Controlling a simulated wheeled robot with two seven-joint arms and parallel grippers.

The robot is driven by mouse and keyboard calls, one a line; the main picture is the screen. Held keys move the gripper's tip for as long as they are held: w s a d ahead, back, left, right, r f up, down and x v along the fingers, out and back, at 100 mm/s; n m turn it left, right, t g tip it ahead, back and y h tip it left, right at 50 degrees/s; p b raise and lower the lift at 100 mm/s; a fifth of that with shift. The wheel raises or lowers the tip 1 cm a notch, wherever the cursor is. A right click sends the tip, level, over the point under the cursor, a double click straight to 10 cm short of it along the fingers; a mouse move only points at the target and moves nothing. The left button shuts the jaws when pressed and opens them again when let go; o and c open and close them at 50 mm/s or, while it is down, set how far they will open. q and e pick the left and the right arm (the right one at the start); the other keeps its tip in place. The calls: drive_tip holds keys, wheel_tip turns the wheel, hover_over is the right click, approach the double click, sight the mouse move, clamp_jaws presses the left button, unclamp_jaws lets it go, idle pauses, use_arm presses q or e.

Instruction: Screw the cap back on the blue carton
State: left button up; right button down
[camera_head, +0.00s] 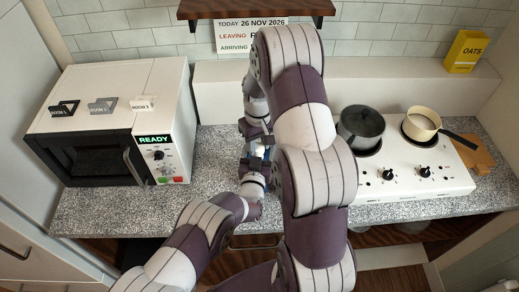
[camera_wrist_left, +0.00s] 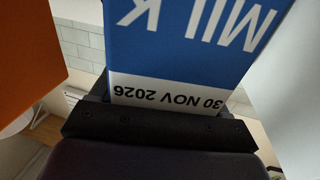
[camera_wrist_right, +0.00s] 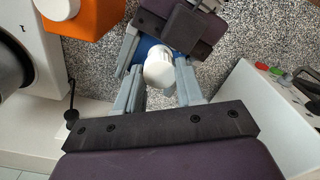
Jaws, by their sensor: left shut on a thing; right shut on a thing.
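The blue milk carton (camera_wrist_left: 185,45) fills the middle of the left wrist view, its lettering upside down and a date band reading 30 NOV 2026. My left gripper (camera_head: 257,166) is shut on it above the counter; my arms hide most of it in the head view. My right gripper (camera_wrist_right: 160,85) is shut on the white cap (camera_wrist_right: 159,70), which shows between its fingertips in the right wrist view. A little of the blue carton (camera_wrist_right: 147,47) shows right behind the cap. I cannot tell whether the cap sits on the spout or is apart from it.
A microwave reading READY (camera_head: 152,140) stands left on the speckled counter (camera_head: 105,215). A white hob (camera_head: 400,165) with a dark pot (camera_head: 361,125) and a cream pan (camera_head: 421,124) stands right. An orange box (camera_wrist_right: 85,14) is close to my grippers. A yellow oats box (camera_head: 466,52) stands behind.

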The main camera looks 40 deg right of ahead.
use_arm(q)
drive_tip(key=shift+a+f, duration=0.1)
drive_tip(key=shift+f, duration=0.25)
use_arm(e)
drive_tip(key=shift+f, duration=0.5)
idle(0.3)
drive_tip(key=shift+r, duration=0.5)
idle(0.4)
use_arm(q)
drive_tip(key=o, duration=1.8)
drive_tip(key=shift+o, duration=0.2)
drive_tip(key=shift+r, duration=0.15)
use_arm(e)
drive_tip(key=shift+w+d, duration=0.1)
